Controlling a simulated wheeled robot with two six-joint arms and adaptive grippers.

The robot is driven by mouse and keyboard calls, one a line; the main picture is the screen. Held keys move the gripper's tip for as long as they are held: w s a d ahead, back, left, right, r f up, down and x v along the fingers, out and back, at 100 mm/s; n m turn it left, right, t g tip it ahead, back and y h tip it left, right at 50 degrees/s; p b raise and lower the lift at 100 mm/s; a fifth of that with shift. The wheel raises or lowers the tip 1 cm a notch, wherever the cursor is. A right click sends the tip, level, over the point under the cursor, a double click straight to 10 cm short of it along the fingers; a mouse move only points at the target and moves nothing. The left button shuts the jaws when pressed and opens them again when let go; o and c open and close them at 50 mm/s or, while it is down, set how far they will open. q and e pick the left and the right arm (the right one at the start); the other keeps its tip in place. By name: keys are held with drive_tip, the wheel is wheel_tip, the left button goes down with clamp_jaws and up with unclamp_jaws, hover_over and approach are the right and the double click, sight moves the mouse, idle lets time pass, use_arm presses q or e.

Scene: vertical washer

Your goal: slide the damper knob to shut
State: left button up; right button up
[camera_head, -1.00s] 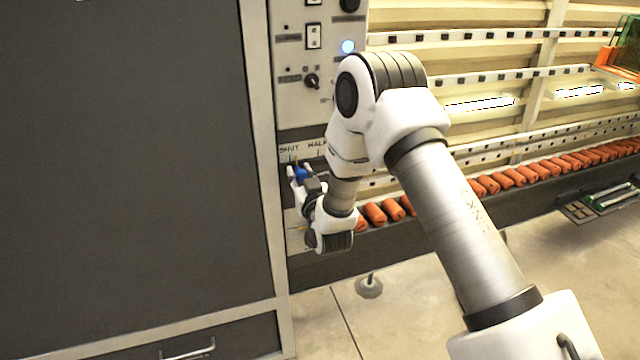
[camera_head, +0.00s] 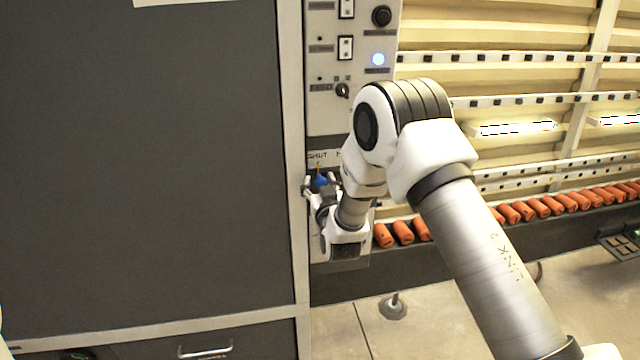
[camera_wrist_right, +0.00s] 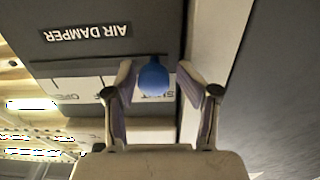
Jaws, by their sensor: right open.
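The damper knob is a small blue round knob (camera_head: 320,182) on the lower part of the grey panel. It also shows in the right wrist view (camera_wrist_right: 154,78), where it sits over the SHUT mark of a white scale and partly covers the letters. My right gripper (camera_head: 320,185) is at the knob. In the wrist view its open fingers (camera_wrist_right: 154,72) stand on either side of the knob, with small gaps visible. An upside-down AIR DAMPER label (camera_wrist_right: 87,33) is beside the slot there. My left gripper is not in view.
A large dark cabinet door (camera_head: 150,170) fills the left. A row of orange rollers (camera_head: 540,207) runs to the right. A drawer handle (camera_head: 205,352) sits at lower left.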

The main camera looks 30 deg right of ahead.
drive_tip(key=shift+d, duration=0.1)
drive_tip(key=v, duration=0.8)
idle(0.4)
drive_tip(key=s+f+g+y, duration=0.1)
drive_tip(key=s+f+g, duration=0.2)
drive_tip(key=s+f, duration=0.35)
drive_tip(key=s+a+f+n+g, duration=0.15)
drive_tip(key=s+f, duration=0.25)
drive_tip(key=f, duration=0.6)
drive_tip(key=s+f+g+y, duration=0.1)
drive_tip(key=s+f+g, duration=0.35)
drive_tip(key=f, duration=0.35)
drive_tip(key=s+a+f+g+y, duration=0.1)
drive_tip(key=s+f+g, duration=0.2)
drive_tip(key=s, duration=0.8)
drive_tip(key=s+a+f+g+y+b, duration=0.1)
drive_tip(key=s+f+g, duration=0.3)
drive_tip(key=s, duration=0.7)
drive_tip(key=shift+s+a+n+g, duration=0.35)
drive_tip(key=shift+a+g, duration=0.3)
drive_tip(key=shift+g, duration=0.25)
